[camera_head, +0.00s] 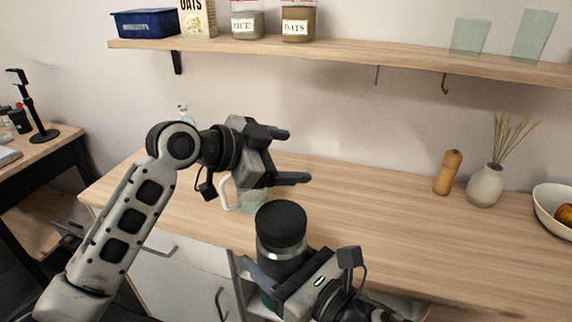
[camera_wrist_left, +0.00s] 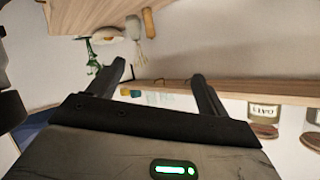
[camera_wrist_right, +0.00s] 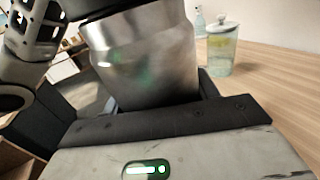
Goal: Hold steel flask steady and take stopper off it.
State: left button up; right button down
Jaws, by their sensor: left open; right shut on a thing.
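The steel flask (camera_head: 281,250) stands upright near the table's front edge, with its dark stopper (camera_head: 281,218) on top. My right gripper (camera_head: 283,272) is shut around the flask below the stopper. In the right wrist view the shiny steel flask (camera_wrist_right: 150,60) fills the space between the fingers; only the dark lower edge of the stopper shows at the top. My left gripper (camera_head: 296,157) is open and empty, above and behind the stopper and apart from it. In the left wrist view its fingers (camera_wrist_left: 158,72) are spread with nothing between them.
A glass jar (camera_wrist_right: 221,50) stands on the table behind the flask. A wooden mill (camera_head: 447,173), a vase (camera_head: 486,185) and a fruit bowl (camera_head: 550,210) stand at the right. A shelf (camera_head: 360,55) with jars runs along the wall. The middle of the table is clear.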

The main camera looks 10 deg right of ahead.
pick_arm(q)
notch_tip(320, 180, up, 8)
jog(key=s+d+m+g, duration=0.2)
jog(key=d+m, duration=0.1)
jog(key=m, duration=0.1)
jog(key=m+g+y, duration=0.3)
jog(key=m+y, duration=0.7)
jog(key=y, duration=0.2)
send_over(285, 215)
jog(key=shift+d+f, duration=0.1)
jog(key=shift+f, duration=4.2)
